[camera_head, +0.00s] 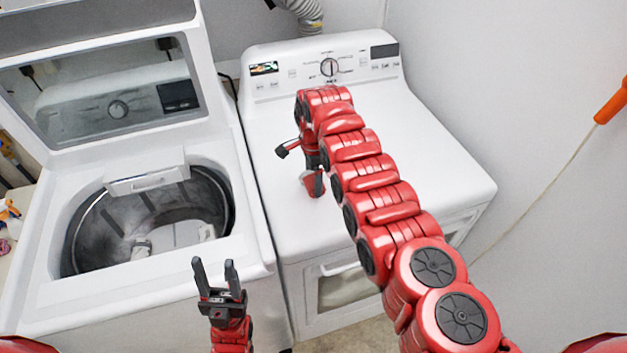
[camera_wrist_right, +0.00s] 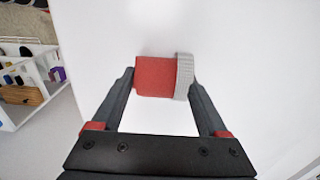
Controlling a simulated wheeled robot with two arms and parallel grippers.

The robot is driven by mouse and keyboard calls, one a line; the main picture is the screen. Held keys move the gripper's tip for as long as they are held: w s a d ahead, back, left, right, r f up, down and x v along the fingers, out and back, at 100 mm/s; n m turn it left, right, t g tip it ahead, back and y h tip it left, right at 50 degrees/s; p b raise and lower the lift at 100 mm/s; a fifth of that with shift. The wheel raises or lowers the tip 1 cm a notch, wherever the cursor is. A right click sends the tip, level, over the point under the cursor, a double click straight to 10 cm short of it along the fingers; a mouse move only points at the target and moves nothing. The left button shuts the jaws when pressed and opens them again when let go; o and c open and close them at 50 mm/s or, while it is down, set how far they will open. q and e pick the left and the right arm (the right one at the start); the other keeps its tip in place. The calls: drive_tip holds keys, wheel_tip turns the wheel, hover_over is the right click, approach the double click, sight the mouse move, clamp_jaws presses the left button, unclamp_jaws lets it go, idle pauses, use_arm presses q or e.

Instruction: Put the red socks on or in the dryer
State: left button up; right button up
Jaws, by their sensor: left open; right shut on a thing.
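The dryer (camera_head: 420,150) is the white machine on the right, with a flat top, a rear control panel and a front door. My right arm reaches across its top. My right gripper (camera_head: 300,168) is low over the left part of the dryer top. In the right wrist view, the right gripper (camera_wrist_right: 160,88) is shut on the red socks (camera_wrist_right: 155,76), a small red bundle with a grey ribbed end, against a white surface. The red socks also show in the head view (camera_head: 312,184). My left gripper (camera_head: 214,268) is open and empty in front of the washer.
A top-loading washer (camera_head: 258,254) stands left of the dryer with its lid (camera_head: 105,95) raised; pale items lie in its drum. A white shelf with small items (camera_wrist_right: 32,85) shows in the right wrist view. The dryer top is otherwise clear. A wall bounds the right side.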

drive_tip(key=shift+f, duration=0.55)
drive_tip(key=shift+f, duration=0.15)
drive_tip(key=o, duration=1.3)
drive_tip(key=shift+c, duration=0.2)
drive_tip(key=shift+r, duration=0.3)
